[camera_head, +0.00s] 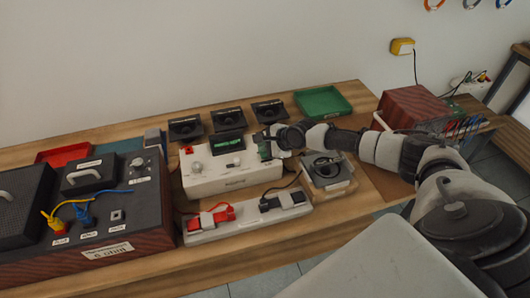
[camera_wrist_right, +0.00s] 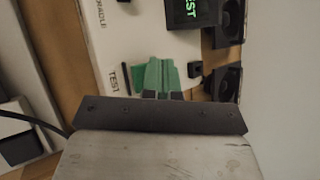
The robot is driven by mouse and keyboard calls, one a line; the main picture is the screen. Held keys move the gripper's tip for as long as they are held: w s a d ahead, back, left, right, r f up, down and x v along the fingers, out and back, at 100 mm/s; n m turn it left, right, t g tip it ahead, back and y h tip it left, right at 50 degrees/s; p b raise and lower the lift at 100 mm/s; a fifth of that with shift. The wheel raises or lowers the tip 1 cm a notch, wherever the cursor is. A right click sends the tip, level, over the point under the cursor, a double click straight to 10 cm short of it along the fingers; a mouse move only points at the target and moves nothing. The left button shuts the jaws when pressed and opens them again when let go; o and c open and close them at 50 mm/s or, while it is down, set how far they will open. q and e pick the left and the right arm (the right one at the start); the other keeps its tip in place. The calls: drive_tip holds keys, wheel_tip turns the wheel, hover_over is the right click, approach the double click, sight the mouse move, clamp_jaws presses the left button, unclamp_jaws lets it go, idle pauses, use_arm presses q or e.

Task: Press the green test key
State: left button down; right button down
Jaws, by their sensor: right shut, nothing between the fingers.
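The white tester box (camera_head: 235,175) stands on the bench, with a dark display (camera_head: 227,143) tilted up on its top. The green test key (camera_wrist_right: 155,76) lies beside the printed word TEST, directly ahead of my right gripper (camera_wrist_right: 162,95). In the head view my right gripper (camera_head: 264,145) is at the box's right end, shut and empty. Its fingertips overlap the key's near edge; I cannot tell whether they touch it. My left gripper is not in view.
A white power strip (camera_head: 240,221) with red and black plugs lies in front of the box. A large speaker-like unit (camera_head: 140,215) stands left. Several black holders (camera_head: 186,128) and a green tray (camera_head: 322,102) are behind. A grey cable box (camera_head: 327,171) sits right.

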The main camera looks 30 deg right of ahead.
sight(265, 154)
drive_tip(key=shift+f, duration=0.55)
idle(0.5)
drive_tip(key=shift+r+p, duration=1)
drive_tip(key=shift+r, duration=0.05)
wheel_tip(265, 154, up, 5)
drive_tip(key=p, duration=0.5)
drive_tip(key=shift+p, duration=0.4)
